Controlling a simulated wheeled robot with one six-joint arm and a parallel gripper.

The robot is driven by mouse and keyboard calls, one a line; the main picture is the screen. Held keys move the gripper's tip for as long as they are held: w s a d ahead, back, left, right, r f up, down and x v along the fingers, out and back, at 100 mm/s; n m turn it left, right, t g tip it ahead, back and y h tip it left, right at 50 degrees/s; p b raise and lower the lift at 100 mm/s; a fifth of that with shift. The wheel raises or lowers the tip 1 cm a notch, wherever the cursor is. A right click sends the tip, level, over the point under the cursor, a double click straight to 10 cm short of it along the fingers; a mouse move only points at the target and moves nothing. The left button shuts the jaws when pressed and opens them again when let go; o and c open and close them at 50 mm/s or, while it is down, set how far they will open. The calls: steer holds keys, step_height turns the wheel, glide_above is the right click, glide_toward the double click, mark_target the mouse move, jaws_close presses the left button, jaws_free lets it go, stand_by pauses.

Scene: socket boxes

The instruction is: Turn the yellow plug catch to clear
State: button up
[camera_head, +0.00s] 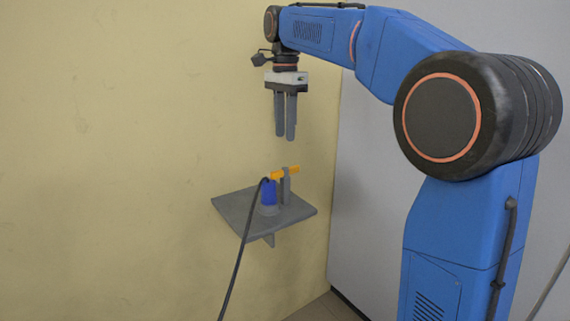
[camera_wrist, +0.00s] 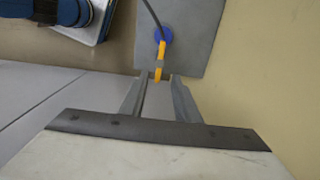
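The yellow plug catch (camera_head: 285,173) is a short bar lying across the top of a blue plug (camera_head: 269,192) and a grey post (camera_head: 286,188) beside it. In the wrist view the catch (camera_wrist: 160,60) runs from the blue plug (camera_wrist: 161,35) toward my gripper. My gripper (camera_head: 285,138) points straight down above the catch, apart from it, with nothing held. In the wrist view its two fingers (camera_wrist: 157,82) stand apart with a gap between them, and the near end of the catch shows at that gap.
A grey shelf (camera_head: 240,207) on the yellow wall (camera_head: 130,150) bears the plug and post. A black cable (camera_head: 243,245) runs from the plug down past the shelf's front edge. A pale grey wall (camera_head: 375,170) stands to the right. The air around my gripper is clear.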

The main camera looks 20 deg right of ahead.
mark_target(285, 172)
step_height(285, 172, down, 10)
steer(key=shift+f, duration=0.25)
stand_by(0.3)
jaws_close()
